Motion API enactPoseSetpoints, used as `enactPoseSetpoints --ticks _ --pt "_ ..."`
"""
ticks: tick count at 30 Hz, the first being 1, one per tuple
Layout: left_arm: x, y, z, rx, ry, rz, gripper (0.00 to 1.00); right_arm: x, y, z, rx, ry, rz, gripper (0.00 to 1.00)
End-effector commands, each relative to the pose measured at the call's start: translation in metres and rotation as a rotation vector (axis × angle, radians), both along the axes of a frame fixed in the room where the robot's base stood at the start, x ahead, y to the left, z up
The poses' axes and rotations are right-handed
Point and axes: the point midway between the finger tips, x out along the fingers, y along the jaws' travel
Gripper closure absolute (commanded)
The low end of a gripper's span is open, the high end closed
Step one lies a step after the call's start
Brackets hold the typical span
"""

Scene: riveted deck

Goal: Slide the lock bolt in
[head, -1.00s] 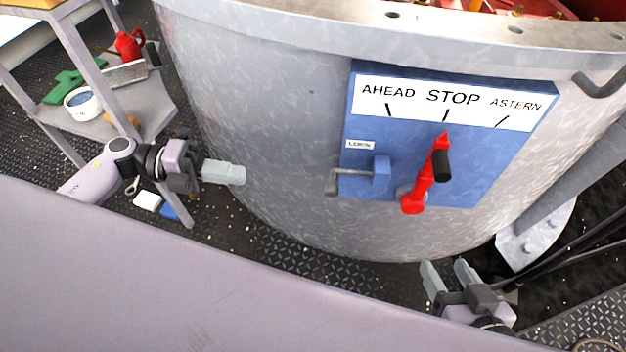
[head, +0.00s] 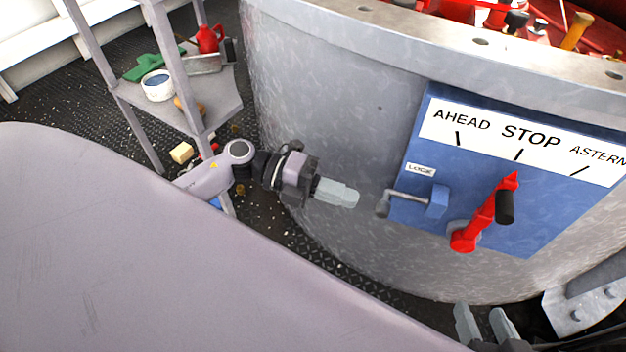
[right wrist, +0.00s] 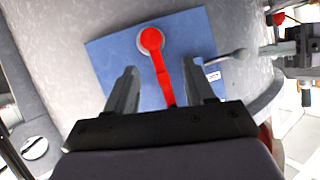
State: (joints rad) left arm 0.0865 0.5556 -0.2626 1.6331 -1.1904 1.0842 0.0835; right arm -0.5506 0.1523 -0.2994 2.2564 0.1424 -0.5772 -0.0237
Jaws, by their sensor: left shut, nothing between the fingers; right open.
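The lock bolt (head: 408,196) is a grey rod with a bent knob end at its left, running into a blue block (head: 437,203) on the blue panel (head: 540,228), under a small LOCK label (head: 420,170). It also shows in the right wrist view (right wrist: 228,58). My left gripper (head: 354,197) is shut and empty, a short way left of the bolt's knob and apart from it. My right gripper (head: 484,318) is open and empty, low in front of the panel. A red lever (head: 484,222) with a black grip points up toward STOP.
The panel is fixed to a curved grey drum (head: 330,110). At the left a grey shelf stand (head: 215,108) holds a red can (head: 208,40), a white cup (head: 157,86) and a green cloth (head: 150,68). A bolted bracket (head: 590,298) stands at the lower right.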

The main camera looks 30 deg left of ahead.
Motion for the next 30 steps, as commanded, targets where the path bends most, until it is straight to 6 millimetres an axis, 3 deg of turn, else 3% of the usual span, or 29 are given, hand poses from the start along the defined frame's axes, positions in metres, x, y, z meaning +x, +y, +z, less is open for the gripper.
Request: enactPoseSetpoints --ticks 7,22,30 --pt "0.006 -0.027 -0.005 -0.002 0.0 0.0 1.0 0.004 0.006 0.001 0.032 -0.008 0.01 0.46" --pt "0.008 -0.036 -0.004 -0.001 0.001 -0.001 1.0 0.007 0.007 0.007 0.039 -0.016 0.006 0.46" --pt "0.019 -0.084 -0.001 -0.003 -0.001 0.0 1.0 0.002 -0.004 0.014 -0.032 -0.016 -0.012 0.46"
